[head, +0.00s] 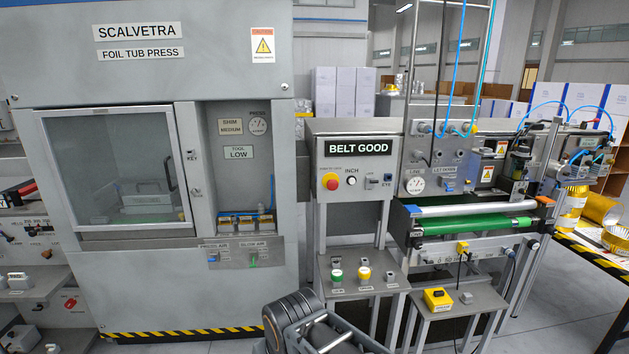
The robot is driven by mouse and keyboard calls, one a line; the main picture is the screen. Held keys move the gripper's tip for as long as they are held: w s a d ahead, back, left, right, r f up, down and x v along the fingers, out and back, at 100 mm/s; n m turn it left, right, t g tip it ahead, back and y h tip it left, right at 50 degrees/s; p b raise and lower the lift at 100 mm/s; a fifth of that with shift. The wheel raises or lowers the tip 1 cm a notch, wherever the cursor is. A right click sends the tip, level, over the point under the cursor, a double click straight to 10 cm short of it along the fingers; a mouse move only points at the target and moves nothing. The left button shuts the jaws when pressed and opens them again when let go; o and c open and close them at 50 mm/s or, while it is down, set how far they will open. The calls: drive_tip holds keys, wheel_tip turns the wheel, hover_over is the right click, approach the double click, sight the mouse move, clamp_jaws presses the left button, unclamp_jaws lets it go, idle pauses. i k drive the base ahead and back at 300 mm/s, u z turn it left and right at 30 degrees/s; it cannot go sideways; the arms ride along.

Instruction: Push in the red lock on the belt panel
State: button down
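The belt panel (357,206) is a grey upright plate under a "BELT GOOD" display, right of the press. The red lock (331,182) is a round red mushroom knob on a yellow collar at the panel's left. It appears to stand out from the panel; how deep it sits cannot be told. A dark, rounded part of my arm with pale metal bars shows at the bottom centre, below and apart from the panel. Its fingertips cannot be made out, so whether my gripper is open or shut is unclear. Nothing covers the red lock.
Below stands a shelf with a green button (337,275) and a yellow button (364,273). The green belt (470,226) is to the right, the press (150,200) left.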

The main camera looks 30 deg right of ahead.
sight(332, 185)
drive_tip(key=z, duration=0.3)
drive_tip(key=i, duration=1.25)
drive_tip(key=z, duration=0.3)
